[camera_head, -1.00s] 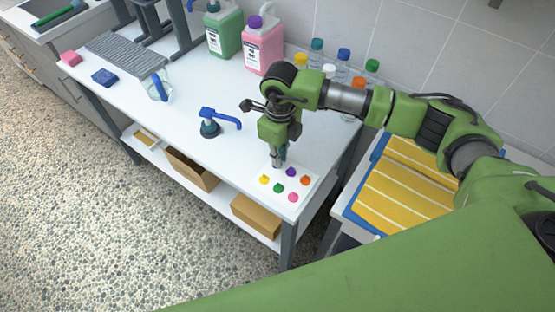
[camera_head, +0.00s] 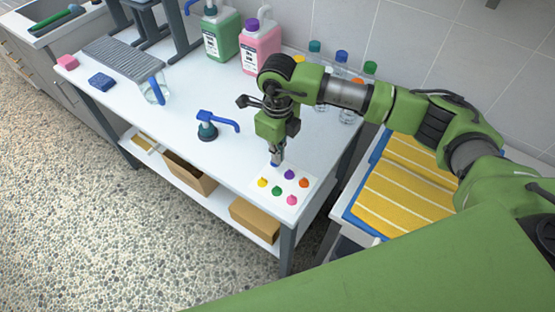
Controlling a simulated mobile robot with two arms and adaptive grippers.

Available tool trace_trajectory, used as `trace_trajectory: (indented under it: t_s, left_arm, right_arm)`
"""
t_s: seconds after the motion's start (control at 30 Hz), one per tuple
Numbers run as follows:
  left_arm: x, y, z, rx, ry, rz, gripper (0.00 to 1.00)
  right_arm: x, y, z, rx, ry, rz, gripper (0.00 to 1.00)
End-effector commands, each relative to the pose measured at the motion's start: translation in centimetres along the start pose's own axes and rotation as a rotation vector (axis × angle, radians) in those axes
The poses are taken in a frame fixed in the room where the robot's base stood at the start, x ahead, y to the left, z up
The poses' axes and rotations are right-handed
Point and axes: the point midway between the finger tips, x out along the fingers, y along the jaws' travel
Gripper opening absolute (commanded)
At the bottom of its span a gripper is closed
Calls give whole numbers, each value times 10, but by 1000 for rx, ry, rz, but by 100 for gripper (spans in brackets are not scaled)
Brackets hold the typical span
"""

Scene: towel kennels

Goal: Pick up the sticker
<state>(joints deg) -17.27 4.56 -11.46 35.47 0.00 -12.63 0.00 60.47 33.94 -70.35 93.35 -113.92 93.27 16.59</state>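A white sticker sheet (camera_head: 297,191) lies at the front right corner of the white table. It carries purple (camera_head: 289,174), orange (camera_head: 304,183), yellow (camera_head: 263,183), green (camera_head: 277,191) and pink (camera_head: 292,200) stickers. My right gripper (camera_head: 276,161) points down at the sheet's back left corner. A small blue spot, likely a blue sticker (camera_head: 274,164), shows at its fingertips. The fingers look close together, but I cannot tell whether they grip it or whether it touches the sheet. My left gripper is not in view.
Large green (camera_head: 221,37) and pink (camera_head: 261,47) jugs and several capped bottles (camera_head: 347,109) stand at the back. A yellow striped towel (camera_head: 405,190) lies on the right.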

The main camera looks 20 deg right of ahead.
Motion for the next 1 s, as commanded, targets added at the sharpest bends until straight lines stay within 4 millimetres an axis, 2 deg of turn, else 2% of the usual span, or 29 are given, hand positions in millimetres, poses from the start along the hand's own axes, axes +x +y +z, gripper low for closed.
trace_trajectory:
  t_s: [0.07,0.33,0.5,0.63,0.8,1.0]
  left_arm:
    - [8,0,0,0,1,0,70]
    - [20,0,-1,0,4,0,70]
    - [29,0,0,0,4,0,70]
    - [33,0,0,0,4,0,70]
    - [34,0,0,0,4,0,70]
    - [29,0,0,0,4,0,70]
  right_arm:
    - [-12,2,0,-4,-5,-2,0]
    - [-71,50,-24,-10,-6,-4,0]
    - [-87,88,-43,-9,-4,-2,0]
    - [-98,108,-53,-7,-4,-2,0]
    - [-107,122,-60,-3,-1,0,0]
    - [-119,126,-62,-2,-1,-2,0]
